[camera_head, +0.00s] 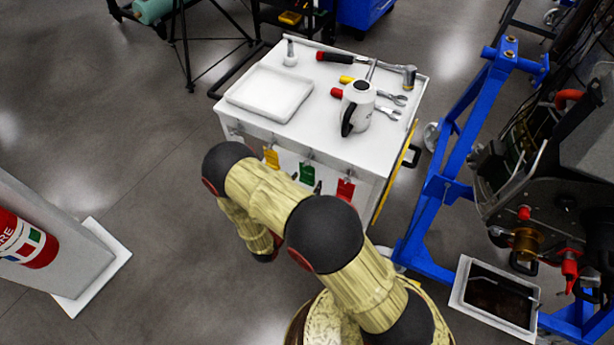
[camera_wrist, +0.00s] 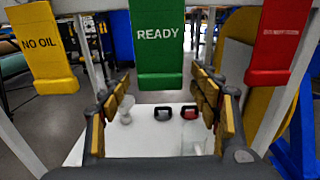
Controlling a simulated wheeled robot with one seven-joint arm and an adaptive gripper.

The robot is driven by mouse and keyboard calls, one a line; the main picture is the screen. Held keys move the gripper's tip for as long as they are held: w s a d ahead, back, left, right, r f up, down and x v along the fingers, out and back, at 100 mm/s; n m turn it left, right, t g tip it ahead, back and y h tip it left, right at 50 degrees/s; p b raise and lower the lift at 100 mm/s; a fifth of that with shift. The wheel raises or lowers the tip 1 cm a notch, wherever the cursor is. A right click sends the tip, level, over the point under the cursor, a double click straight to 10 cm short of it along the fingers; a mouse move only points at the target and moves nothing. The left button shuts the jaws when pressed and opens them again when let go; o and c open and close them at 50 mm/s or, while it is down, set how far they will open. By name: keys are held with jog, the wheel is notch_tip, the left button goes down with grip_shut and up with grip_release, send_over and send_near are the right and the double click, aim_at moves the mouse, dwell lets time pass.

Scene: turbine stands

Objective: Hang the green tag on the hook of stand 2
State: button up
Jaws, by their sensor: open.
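The green tag (camera_head: 306,173), marked READY in the wrist view (camera_wrist: 158,45), hangs at the front side of the white cart, between a yellow and a red tag. My gripper (camera_wrist: 160,110) is open and empty. Its two fingers stand apart on either side of the green tag's lower end, which shows between and above them without visible contact. In the head view my arm hides much of the gripper. A blue stand (camera_head: 440,190) with machinery is at the right; I see no number on it, and cannot make out a stand hook.
A yellow tag (camera_head: 272,158) and a red tag (camera_head: 346,190) hang close beside the green one. The cart top (camera_head: 318,118) holds a white tray (camera_head: 268,93), a pitcher (camera_head: 358,107) and several tools. A fire extinguisher (camera_head: 25,240) is at left. Floor between is clear.

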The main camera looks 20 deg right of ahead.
jog(key=shift+d, duration=0.1)
jog(key=c, duration=0.3)
dwell(0.5)
grip_shut()
dwell(0.6)
